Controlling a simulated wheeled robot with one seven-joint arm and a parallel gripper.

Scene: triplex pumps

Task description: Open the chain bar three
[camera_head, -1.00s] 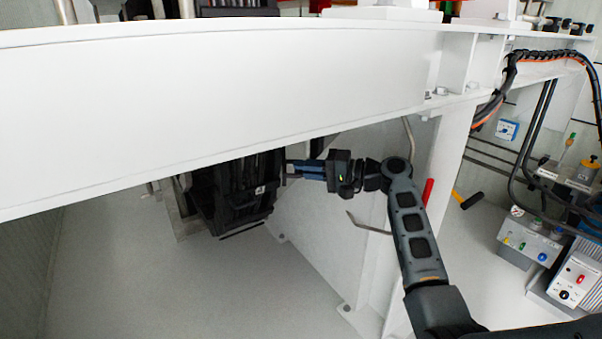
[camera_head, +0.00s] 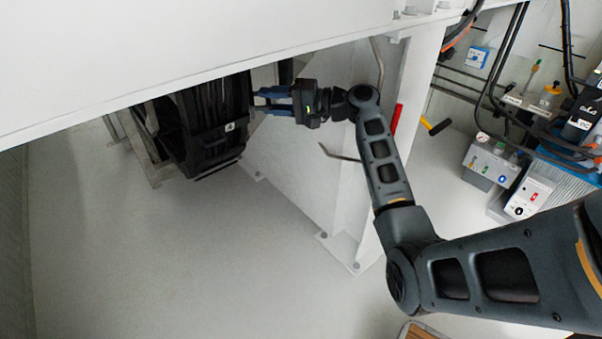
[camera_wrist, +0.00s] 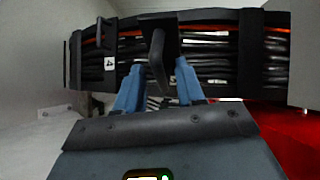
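The black cable chain (camera_head: 205,125) hangs under the white beam in the head view. In the wrist view its crossbars and dark cables (camera_wrist: 215,60) fill the upper middle. A dark upright chain bar (camera_wrist: 157,62) stands out from it between my blue fingers. A white tag with a 4 (camera_wrist: 109,63) marks the bar to its left; a small tag partly hidden behind the right finger cannot be read surely. My gripper (camera_wrist: 159,88) has its fingers apart, around the bar, with no clear contact. In the head view my gripper (camera_head: 258,100) is at the chain's right side.
The white beam (camera_head: 180,60) runs close above my gripper and the chain. A white support leg (camera_head: 400,110) and a bent rod (camera_head: 340,155) are to the right of the chain. A hammer (camera_head: 436,127) and control boxes (camera_head: 490,162) are farther right. The floor below is clear.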

